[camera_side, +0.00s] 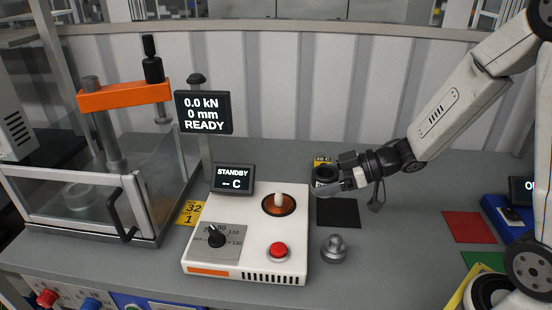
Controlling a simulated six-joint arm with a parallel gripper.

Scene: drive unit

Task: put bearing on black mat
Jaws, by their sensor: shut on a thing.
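The bearing (325,173) looks like a dark, thick ring. My gripper (328,188) comes in from the right and is shut on it, with the pale fingertips at its lower front. The fingers hide part of the ring. The black mat (338,214) is a flat dark square on the grey bench, just below the gripper in the picture. The mat's visible surface is bare. The gap between the bearing and the bench cannot be judged from this one view.
A white heater box (245,235) with a knob, red button and upright peg stands left of the mat. A grey metal part (334,249) stands in front of it. Red (469,227) and green (483,262) mats lie right.

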